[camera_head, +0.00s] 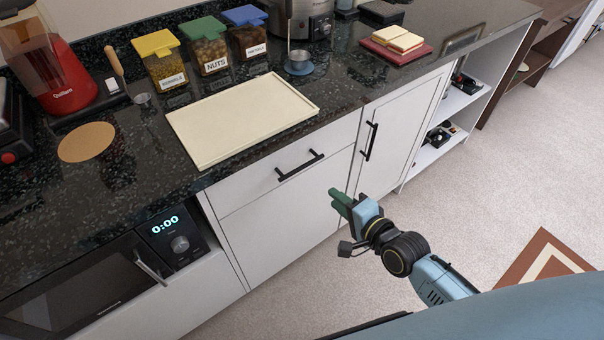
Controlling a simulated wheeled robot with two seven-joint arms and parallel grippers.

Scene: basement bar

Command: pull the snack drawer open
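The white drawer front (238,186) sits under the dark countertop, above a cabinet door, and looks closed and flush. Its black bar handle (300,166) runs along the middle of the front. My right gripper (338,202) is in front of the cabinet, below and to the right of the handle, apart from it. Its green fingers point toward the cabinet and overlap in this view, so the gap between them is unclear. I see nothing held in it. My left gripper is out of view.
A cream tray (240,122) lies on the counter above the drawer. A microwave (80,300) is at lower left. A cabinet door with a vertical handle (370,141) adjoins the right side.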

